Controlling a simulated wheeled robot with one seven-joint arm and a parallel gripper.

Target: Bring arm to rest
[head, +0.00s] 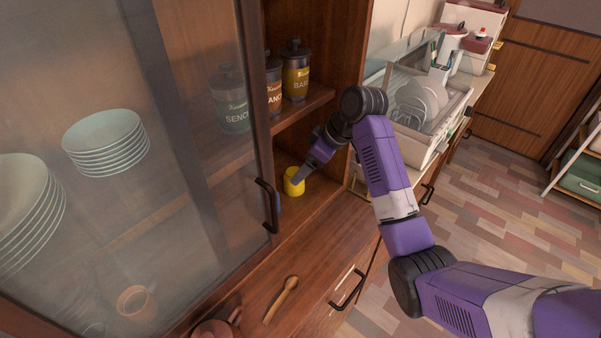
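My purple arm reaches from the lower right into the open part of a wooden cabinet. My gripper (299,178) is at a small yellow cup (293,182) on the lower shelf (318,196). The gripper's end overlaps the cup's rim in the picture. The fingertips are small and partly hidden, so I cannot tell whether they are open or shut on the cup. A blue thing shows just left of the yellow cup, mostly hidden by the door frame.
Labelled jars (296,75) stand on the shelf above my gripper. A dish dryer (425,105) with plates stands to the right. A wooden spoon (281,300) lies on the ledge below.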

